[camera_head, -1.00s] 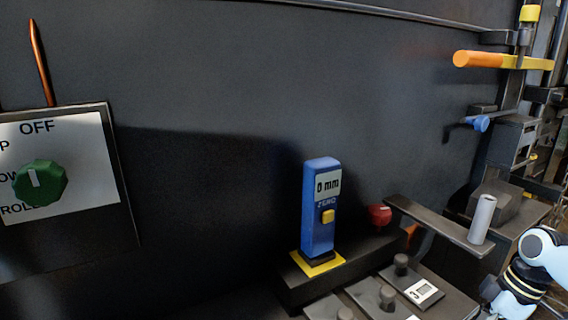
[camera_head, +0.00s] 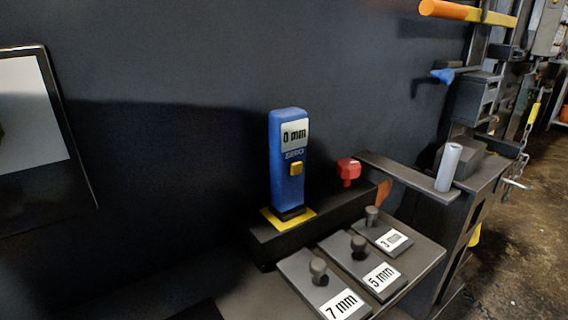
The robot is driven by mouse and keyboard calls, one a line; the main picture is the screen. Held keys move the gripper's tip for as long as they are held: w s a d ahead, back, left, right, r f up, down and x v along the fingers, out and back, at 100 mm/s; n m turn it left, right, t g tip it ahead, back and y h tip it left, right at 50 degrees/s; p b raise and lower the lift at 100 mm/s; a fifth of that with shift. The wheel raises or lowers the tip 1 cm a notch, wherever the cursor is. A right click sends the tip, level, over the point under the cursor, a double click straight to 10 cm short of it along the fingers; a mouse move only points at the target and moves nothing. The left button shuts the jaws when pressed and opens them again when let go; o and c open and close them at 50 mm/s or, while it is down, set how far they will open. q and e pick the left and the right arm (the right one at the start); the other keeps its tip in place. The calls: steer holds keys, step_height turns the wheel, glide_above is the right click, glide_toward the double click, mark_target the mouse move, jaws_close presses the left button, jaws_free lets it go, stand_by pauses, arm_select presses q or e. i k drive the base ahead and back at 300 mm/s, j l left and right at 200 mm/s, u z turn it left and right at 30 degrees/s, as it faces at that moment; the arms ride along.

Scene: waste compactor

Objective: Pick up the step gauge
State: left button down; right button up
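The step gauge is most likely the upright blue device (camera_head: 287,190), with a "0 mm" display, the word ZERO and a yellow button. It stands on a yellow pad (camera_head: 268,217) on a dark block, left of centre. In front of it lie dark plates with round knobs, labelled 3 mm (camera_head: 388,238), 5 mm (camera_head: 365,268) and 7 mm (camera_head: 322,292). Neither of my grippers shows in the head view now.
A red knob (camera_head: 348,170) sits right of the blue device. A grey cylinder (camera_head: 448,167) stands on a dark arm. An orange handle (camera_head: 450,11) and a blue handle (camera_head: 443,76) stick out above. Bare floor (camera_head: 520,240) shows at right.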

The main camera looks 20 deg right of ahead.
mark_target(288, 127)
steer(key=k+j, duration=0.1)
steer(key=j, duration=0.4)
steer(key=k+j+u, duration=0.1)
steer(key=j, duration=0.95)
steer(key=k+u, duration=0.05)
